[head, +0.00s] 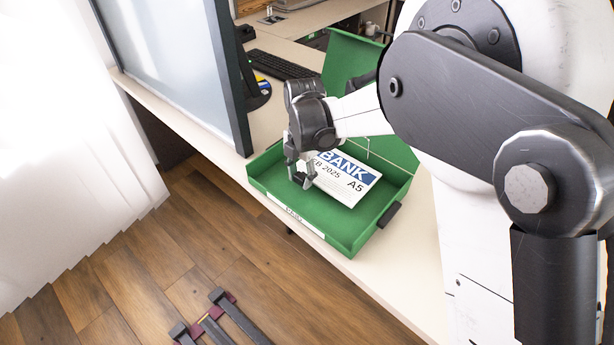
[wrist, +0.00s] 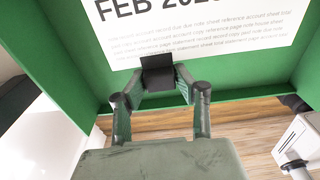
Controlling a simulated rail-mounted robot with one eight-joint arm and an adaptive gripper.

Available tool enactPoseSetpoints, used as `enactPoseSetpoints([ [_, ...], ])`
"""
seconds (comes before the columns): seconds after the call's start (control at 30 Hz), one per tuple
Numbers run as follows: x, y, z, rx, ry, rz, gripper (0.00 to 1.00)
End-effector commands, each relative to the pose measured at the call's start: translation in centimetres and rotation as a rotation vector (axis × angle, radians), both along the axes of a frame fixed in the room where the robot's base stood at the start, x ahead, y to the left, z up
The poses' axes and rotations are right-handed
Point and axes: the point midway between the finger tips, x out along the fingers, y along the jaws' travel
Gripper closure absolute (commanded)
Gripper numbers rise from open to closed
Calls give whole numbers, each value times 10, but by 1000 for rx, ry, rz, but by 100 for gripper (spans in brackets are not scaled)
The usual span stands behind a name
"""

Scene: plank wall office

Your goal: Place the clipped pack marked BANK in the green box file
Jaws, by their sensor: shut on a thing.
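The white pack marked BANK (head: 345,180), with a blue band, FEB 2025 and A5 on it, is within the outline of the open green box file (head: 350,240). It lies slightly tilted; I cannot tell whether it touches the box floor. My gripper (head: 303,173) is shut on the pack at its near left edge. In the wrist view my gripper (wrist: 156,88) has its fingers on either side of a black clip (wrist: 157,73) on the pack's edge (wrist: 210,42). The box walls (wrist: 58,85) show around the pack.
The box file stands on a pale desk (head: 405,275), its green lid (head: 350,65) raised behind. A frosted partition (head: 185,60) is to the left, close to the box. A black keyboard (head: 280,65) lies behind. Wooden floor (head: 170,260) shows below the desk edge.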

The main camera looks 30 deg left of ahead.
Motion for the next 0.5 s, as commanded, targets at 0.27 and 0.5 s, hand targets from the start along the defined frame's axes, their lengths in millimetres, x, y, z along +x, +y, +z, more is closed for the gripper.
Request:
enactPoseSetpoints([
  [0.27, 0, 0, -28, 0, 0, 0, 100],
  [0.5, 0, 0, -29, 0, 0, -1, 100],
])
